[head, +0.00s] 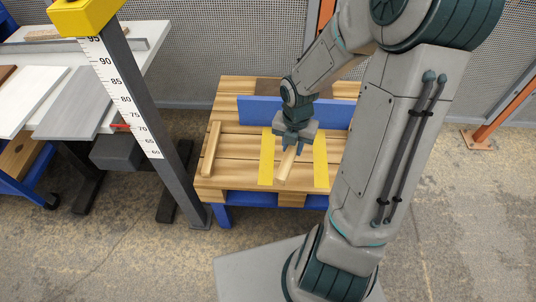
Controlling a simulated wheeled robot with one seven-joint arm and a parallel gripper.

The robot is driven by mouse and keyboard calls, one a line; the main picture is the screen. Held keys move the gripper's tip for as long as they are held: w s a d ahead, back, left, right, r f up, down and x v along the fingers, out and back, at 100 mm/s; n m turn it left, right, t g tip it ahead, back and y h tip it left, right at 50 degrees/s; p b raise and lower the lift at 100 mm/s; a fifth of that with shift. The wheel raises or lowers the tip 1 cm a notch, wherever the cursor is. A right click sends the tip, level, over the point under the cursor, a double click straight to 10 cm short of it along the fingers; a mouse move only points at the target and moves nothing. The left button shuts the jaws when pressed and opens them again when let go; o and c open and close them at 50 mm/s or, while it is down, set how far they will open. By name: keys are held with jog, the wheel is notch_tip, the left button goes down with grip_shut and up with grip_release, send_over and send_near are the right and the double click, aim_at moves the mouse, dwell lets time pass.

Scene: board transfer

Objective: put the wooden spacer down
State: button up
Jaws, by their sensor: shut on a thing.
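My gripper (293,146) is over the wooden pallet top, pointing down, shut on a light wooden spacer (286,167). The spacer is a short bar that runs toward the front edge, between two yellow strips (266,160) on the slatted wood. I cannot tell whether it touches the wood or hangs just above it. Its far end is hidden by my gripper. A second similar wooden bar (211,149) lies at the left side of the pallet top (235,146).
A blue upright board (262,110) stands along the back of the pallet top, close behind my gripper. A post with a number scale (128,90) stands at the left. Beyond it, a table carries white and grey boards (76,104). A mesh fence (220,45) closes the back.

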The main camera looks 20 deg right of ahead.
jog(key=n, duration=0.2)
jog(key=s+n, duration=0.1)
jog(key=shift+f, duration=0.25)
jog(key=shift+w+a+f+b, duration=0.1)
jog(key=shift+w+f+b, duration=0.2)
jog(key=shift+b, duration=0.1)
jog(key=b, duration=0.6)
send_over(267, 154)
notch_tip(267, 154, down, 6)
jog(key=shift+w+f, duration=0.1)
jog(key=shift+f, duration=0.15)
jog(key=shift+f+b, duration=1.3)
jog(key=shift+f, duration=0.6)
jog(key=shift+f, duration=0.2)
jog(key=o, duration=1)
jog(key=shift+c, duration=0.2)
jog(key=shift+o, duration=0.3)
jog(key=shift+r, duration=0.15)
